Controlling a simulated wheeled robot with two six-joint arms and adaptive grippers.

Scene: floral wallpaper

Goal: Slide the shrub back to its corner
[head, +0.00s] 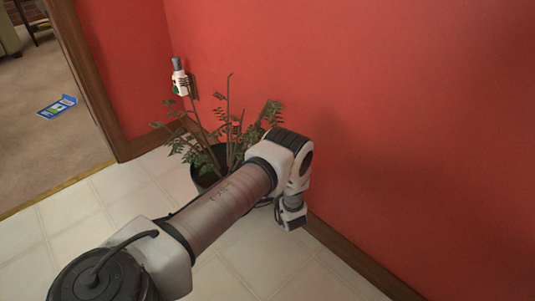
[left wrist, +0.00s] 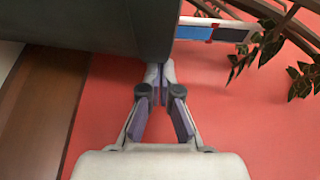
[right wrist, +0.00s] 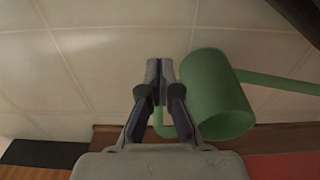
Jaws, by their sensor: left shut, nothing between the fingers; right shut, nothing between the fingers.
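The shrub (head: 230,140) has thin stems and green leaves and grows in a dark round pot (head: 205,178) on the tiled floor by the red wall. In the head view my left arm crosses in front of the pot's right side, and the fingers do not show clearly there. In the left wrist view my left gripper (left wrist: 158,75) is shut and empty, with its tips at the edge of the dark pot (left wrist: 100,25); I cannot tell whether they touch. Leaves (left wrist: 270,45) hang at the right. My right gripper (right wrist: 160,70) is shut and empty above the floor.
A green watering-can-like vessel (right wrist: 215,95) is close beside my right gripper. A doorway opens at left onto carpet with a blue item (head: 57,107). Open tile (head: 70,225) lies at lower left.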

